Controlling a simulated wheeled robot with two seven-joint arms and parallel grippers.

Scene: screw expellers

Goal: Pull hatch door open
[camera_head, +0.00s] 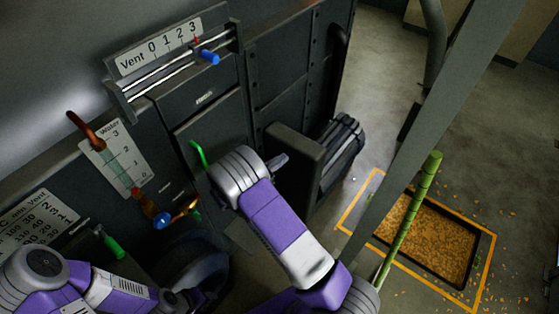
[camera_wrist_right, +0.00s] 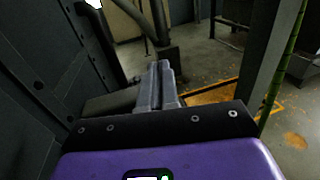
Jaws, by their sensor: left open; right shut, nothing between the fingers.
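The machine front has a dark panel (camera_head: 222,128) that looks like the hatch door, with a green handle (camera_head: 198,152) at its left edge; it looks closed. My right arm crosses in front of its lower part. My right gripper (camera_head: 279,161) is to the right of the panel, near a dark box-like part (camera_head: 296,150). In the right wrist view its fingers (camera_wrist_right: 160,88) are together with nothing between them. My left gripper (camera_head: 184,297) is low at the left, below the machine's levers, open and partly hard to make out against the dark background.
Red (camera_head: 86,130) and blue (camera_head: 208,57) levers, an orange-and-blue valve handle (camera_head: 160,216) and another green handle (camera_head: 110,244) stick out of the machine. A grey post (camera_head: 415,135) and a green pole (camera_head: 410,218) stand at right, beside a floor pit (camera_head: 440,245) of orange bits.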

